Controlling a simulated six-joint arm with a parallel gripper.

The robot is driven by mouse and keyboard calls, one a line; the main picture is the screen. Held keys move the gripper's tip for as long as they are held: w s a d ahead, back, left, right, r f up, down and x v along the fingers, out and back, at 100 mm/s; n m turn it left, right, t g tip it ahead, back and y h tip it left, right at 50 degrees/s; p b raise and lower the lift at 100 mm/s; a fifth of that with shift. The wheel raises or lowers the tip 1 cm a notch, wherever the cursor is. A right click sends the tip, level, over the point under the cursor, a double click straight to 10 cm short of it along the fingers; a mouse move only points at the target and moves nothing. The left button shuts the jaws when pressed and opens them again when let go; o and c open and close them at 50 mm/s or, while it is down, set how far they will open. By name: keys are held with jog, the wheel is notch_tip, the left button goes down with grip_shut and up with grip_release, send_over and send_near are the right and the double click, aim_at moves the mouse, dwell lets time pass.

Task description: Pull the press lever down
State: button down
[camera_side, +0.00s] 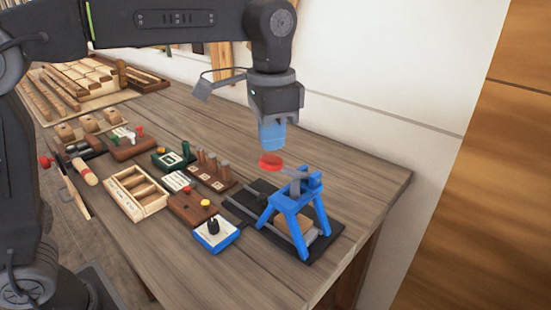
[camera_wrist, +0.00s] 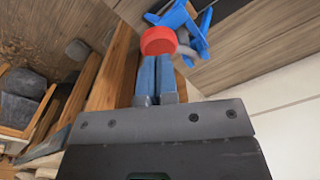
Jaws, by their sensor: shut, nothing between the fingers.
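The press has a blue frame (camera_side: 290,216) on a dark base plate near the table's right end. Its lever ends in a round red knob (camera_side: 271,161), which sticks out to the left of the frame's top. My gripper (camera_side: 271,146) is shut and empty, with blue fingers pointing down just above the red knob. In the wrist view, my gripper's fingertips (camera_wrist: 157,62) lie side by side and the red knob (camera_wrist: 158,41) shows just beyond them. The blue frame (camera_wrist: 184,22) is partly visible behind the knob. I cannot tell whether the fingertips touch the knob.
Left of the press stand a blue and white box with a black knob (camera_side: 213,227), a brown box with buttons (camera_side: 190,208) and a wooden tray (camera_side: 151,209). A block with wooden pegs (camera_side: 223,180) is behind. The table's right corner is clear.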

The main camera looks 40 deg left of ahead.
aim_at(266, 160)
jog(key=shift+f, duration=0.3)
jog(key=shift+f, duration=0.85)
jog(key=shift+s+f, duration=0.6)
jog(key=shift+f, duration=0.3)
